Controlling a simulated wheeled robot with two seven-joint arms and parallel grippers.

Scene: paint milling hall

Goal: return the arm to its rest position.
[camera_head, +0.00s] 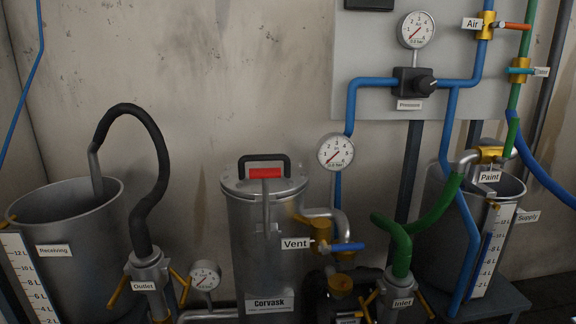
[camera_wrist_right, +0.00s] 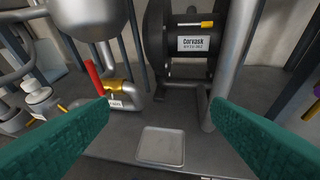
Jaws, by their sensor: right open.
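My right gripper (camera_wrist_right: 160,102) shows in the right wrist view as two green fingers, spread wide apart with nothing between them. It is open and touches nothing that I can see. Beyond the fingers are a grey floor, a flat square metal tray (camera_wrist_right: 160,147) and a black machine labelled Corvask (camera_wrist_right: 180,68). Neither gripper nor arm shows in the head view. My left gripper is in neither view.
A Receiving tank (camera_head: 80,275), a lidded Corvask vessel (camera_head: 240,240) and a Supply tank (camera_head: 435,250) stand along the wall. Hoses, pipes and the Vent valve (camera_head: 320,235) crowd between them. In the wrist view, a red-handled valve (camera_wrist_right: 95,78) and a grey post (camera_wrist_right: 232,65) stand close.

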